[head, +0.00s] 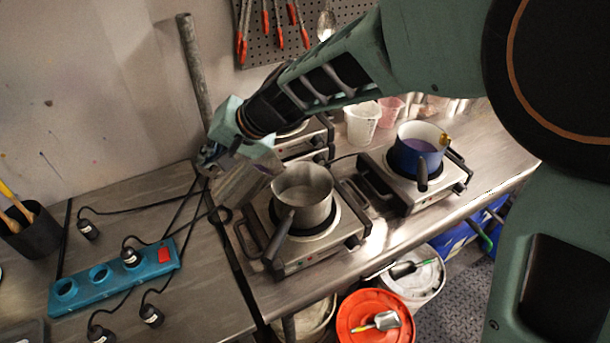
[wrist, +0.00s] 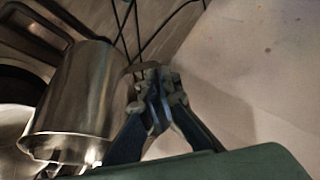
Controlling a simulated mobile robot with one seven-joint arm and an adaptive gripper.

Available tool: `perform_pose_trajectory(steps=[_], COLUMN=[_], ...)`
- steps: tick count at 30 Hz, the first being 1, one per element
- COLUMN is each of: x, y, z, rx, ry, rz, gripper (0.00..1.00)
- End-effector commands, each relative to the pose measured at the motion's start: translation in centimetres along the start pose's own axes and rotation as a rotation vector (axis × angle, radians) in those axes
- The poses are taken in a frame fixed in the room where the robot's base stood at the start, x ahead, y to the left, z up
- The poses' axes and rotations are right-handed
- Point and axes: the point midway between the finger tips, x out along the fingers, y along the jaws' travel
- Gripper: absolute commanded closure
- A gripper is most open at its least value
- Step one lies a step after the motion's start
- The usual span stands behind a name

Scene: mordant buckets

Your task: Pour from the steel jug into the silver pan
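The steel jug (head: 237,187) is held tilted in the air, left of the silver pan (head: 305,213), with its mouth end toward the pan. My gripper (head: 210,158) is at the jug's far upper side. In the wrist view the jug (wrist: 82,92) fills the left, its rim low and near the pan (wrist: 12,125). The fingers (wrist: 157,95) are close together at the jug's side, shut on what looks like its handle; the handle itself is mostly hidden. The pan sits upright on the front hotplate, its handle pointing toward the front. I see no clear stream of liquid.
A blue pot (head: 418,160) with purple contents stands on another hotplate (head: 440,192) to the right. Plastic cups (head: 361,122) stand behind. Buckets, one with an orange lid (head: 370,312), stand below the bench edge.

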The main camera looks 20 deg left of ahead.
Motion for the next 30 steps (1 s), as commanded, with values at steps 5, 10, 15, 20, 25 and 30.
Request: perform_pose_trajectory(steps=[5, 10, 15, 20, 25, 30], x=[-0.3, -0.4, -0.6, -0.8, -1.1, -1.4], y=[0.0, 0.2, 0.2, 0.2, 0.2, 0.2], z=[-0.2, -0.3, -0.4, -0.4, -0.6, -0.7], rx=[0.009, 0.015, 0.024, 0.029, 0.037, 0.044], ry=[0.004, 0.003, 0.004, 0.004, 0.004, 0.004], rz=[-0.019, -0.036, -0.053, -0.071, -0.087, -0.104], gripper=[1.00, 1.00, 1.00, 1.00, 1.00, 1.00])
